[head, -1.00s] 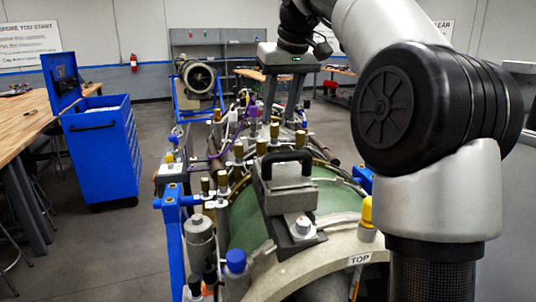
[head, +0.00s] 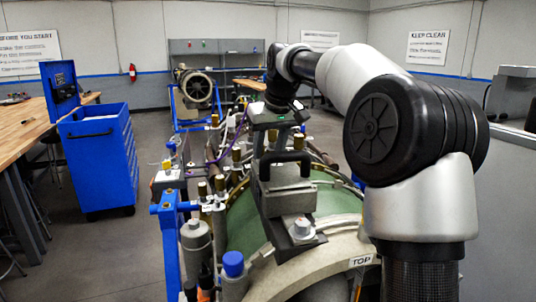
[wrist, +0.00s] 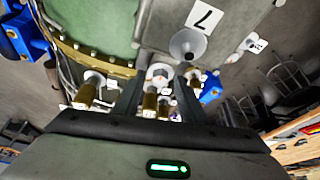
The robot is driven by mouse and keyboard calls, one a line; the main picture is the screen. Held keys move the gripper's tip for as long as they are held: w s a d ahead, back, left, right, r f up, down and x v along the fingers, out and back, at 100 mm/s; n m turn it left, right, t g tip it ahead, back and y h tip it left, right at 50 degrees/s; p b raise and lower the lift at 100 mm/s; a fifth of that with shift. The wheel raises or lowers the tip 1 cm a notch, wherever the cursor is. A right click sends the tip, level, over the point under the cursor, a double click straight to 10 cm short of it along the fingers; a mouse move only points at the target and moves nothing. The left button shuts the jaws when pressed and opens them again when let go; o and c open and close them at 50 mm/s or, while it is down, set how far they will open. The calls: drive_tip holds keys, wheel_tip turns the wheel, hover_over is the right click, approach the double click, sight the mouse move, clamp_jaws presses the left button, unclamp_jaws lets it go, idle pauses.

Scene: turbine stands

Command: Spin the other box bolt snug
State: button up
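A grey box (head: 287,196) with a black handle sits on top of the green turbine casing (head: 333,203). Its near bolt (head: 301,228), a silver hex head, stands on the dark bracket at the front. The box's far side is hidden behind the handle in the head view. My gripper (head: 271,145) is low behind the box, pointing down. In the wrist view a silver hex bolt head (wrist: 160,73) shows in the gap between the two dark fingers of my gripper (wrist: 159,84). The fingers are apart. I cannot tell whether they surround the bolt or hover above it.
Brass fittings (head: 219,184) and pipes crowd the turbine's left side. A blue-capped cylinder (head: 233,264) stands at the front. A silver cone-shaped part (wrist: 188,45) is close beyond the fingers. A blue tool cart (head: 101,160) stands left, with open floor between.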

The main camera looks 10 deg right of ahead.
clamp_jaws()
